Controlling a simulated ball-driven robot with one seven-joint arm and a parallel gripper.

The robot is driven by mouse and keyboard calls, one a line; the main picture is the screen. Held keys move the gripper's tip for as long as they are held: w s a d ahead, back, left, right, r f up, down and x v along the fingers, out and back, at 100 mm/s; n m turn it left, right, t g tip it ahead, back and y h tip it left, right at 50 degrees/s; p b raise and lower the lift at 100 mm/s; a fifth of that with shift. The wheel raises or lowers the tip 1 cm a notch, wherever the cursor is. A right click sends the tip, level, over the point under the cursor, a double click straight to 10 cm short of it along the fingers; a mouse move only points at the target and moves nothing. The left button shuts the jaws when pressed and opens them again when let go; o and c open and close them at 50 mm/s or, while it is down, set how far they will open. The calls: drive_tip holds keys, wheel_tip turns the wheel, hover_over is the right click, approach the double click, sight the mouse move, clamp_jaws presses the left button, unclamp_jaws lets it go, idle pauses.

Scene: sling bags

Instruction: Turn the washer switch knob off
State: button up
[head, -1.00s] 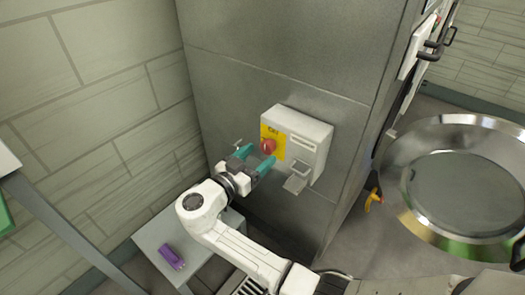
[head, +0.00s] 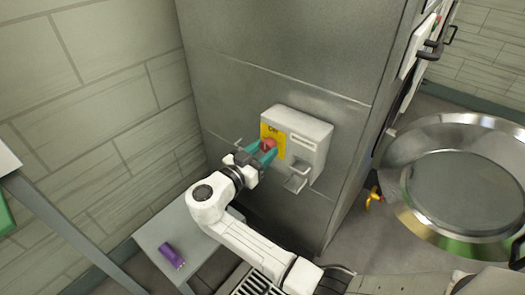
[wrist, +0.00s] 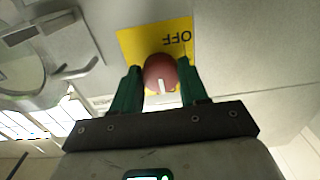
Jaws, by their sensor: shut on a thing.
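The washer switch knob is a round red knob (head: 269,144) on a yellow plate (head: 279,150). The plate sits on the front of a white switch box (head: 308,132) on a grey metal panel. My gripper (head: 264,151) reaches the knob, its green fingers on either side of it. In the wrist view the red knob (wrist: 161,73) lies between the green fingertips (wrist: 160,80), with a pale mark on its face. The word OFF shows upside down on the yellow plate (wrist: 141,40) beyond it. The gripper is shut on the knob.
A metal bracket (head: 297,180) hangs on the box's lower front. A purple object (head: 172,255) lies on a light surface at lower left. A large round metal vessel (head: 465,190) stands at right, with a yellow handle (head: 374,196) beside it. A tiled wall is at left.

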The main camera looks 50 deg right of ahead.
drive_tip(key=shift+c, duration=1.3)
drive_tip(key=shift+n, duration=0.3)
drive_tip(key=n, duration=0.3)
drive_tip(key=shift+n, duration=0.4)
drive_tip(key=n+p, duration=0.1)
drive_tip(key=n, duration=0.3)
drive_tip(key=shift+s+r, duration=0.1)
drive_tip(key=shift+r, duration=0.05)
drive_tip(key=n+p, duration=0.2)
drive_tip(key=n, duration=0.3)
drive_tip(key=shift+r+p, duration=0.1)
drive_tip(key=shift+p, duration=0.25)
drive_tip(key=shift+n+p, duration=1.2)
drive_tip(key=shift+n, duration=1.1)
